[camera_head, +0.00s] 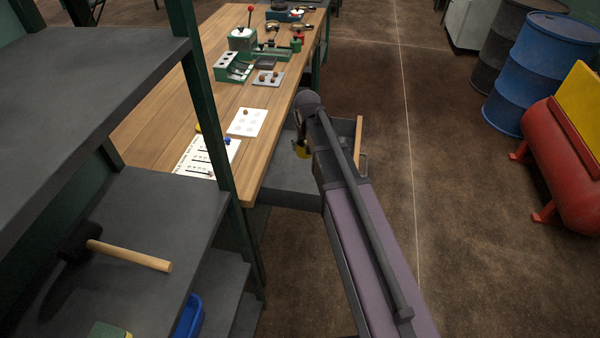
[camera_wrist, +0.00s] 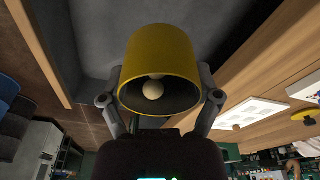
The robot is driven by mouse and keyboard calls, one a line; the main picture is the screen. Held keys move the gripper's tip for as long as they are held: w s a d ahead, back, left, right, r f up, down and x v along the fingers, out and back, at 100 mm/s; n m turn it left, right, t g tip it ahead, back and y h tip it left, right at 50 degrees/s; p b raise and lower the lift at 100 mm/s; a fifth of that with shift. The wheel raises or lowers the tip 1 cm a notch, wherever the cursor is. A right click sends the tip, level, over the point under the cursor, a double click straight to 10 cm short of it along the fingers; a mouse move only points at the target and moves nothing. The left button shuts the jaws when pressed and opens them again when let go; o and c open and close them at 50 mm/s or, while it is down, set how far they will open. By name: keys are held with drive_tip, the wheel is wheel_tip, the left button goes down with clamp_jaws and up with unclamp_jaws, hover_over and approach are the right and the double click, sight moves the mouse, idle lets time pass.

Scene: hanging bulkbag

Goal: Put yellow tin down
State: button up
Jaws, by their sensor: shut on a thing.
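The yellow tin (camera_wrist: 160,50) is held between the two fingers of my gripper (camera_wrist: 160,85) in the wrist view. Its open mouth faces the wrist camera, and a pale round thing (camera_wrist: 153,89) shows inside it. In the head view, only a small part of the tin (camera_head: 302,153) shows below my gripper (camera_head: 303,140), mostly hidden by my arm. The tin is over or inside the open drawer (camera_head: 282,186) at the bench side. I cannot tell whether it touches the drawer floor.
The wooden bench (camera_head: 160,125) carries a white card (camera_head: 247,122), a marked sheet (camera_head: 200,160) and green fixtures (camera_head: 233,67). The drawer's wooden front (camera_head: 359,132) stands out from the bench. Shelves (camera_head: 150,205) with a mallet (camera_head: 130,256) are near left. Open floor lies to the right.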

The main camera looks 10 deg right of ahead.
drive_tip(key=s+a+f+b, duration=0.1)
drive_tip(key=f+b, duration=0.2)
drive_tip(key=f, duration=0.1)
drive_tip(key=s+a+f+b, duration=0.1)
drive_tip(key=f+b, duration=0.3)
drive_tip(key=s+a+f+b, duration=0.1)
drive_tip(key=f+b, duration=0.3)
drive_tip(key=shift+s+a+f, duration=0.2)
drive_tip(key=shift+s+a, duration=0.1)
drive_tip(key=shift+s, duration=0.05)
drive_tip(key=shift+w, duration=0.1)
drive_tip(key=w+d, duration=0.3)
drive_tip(key=w, duration=0.1)
drive_tip(key=w+d+f+b, duration=0.1)
drive_tip(key=w+d, duration=0.2)
drive_tip(key=w, duration=0.1)
drive_tip(key=w+d+b, duration=0.1)
drive_tip(key=w+d, duration=0.2)
drive_tip(key=w, duration=0.1)
drive_tip(key=shift+w+d+f, duration=0.25)
drive_tip(key=shift+w, duration=0.15)
drive_tip(key=shift+f+b, duration=1.75)
drive_tip(key=shift+f, duration=0.05)
drive_tip(key=shift+f, duration=0.15)
drive_tip(key=o, duration=1.1)
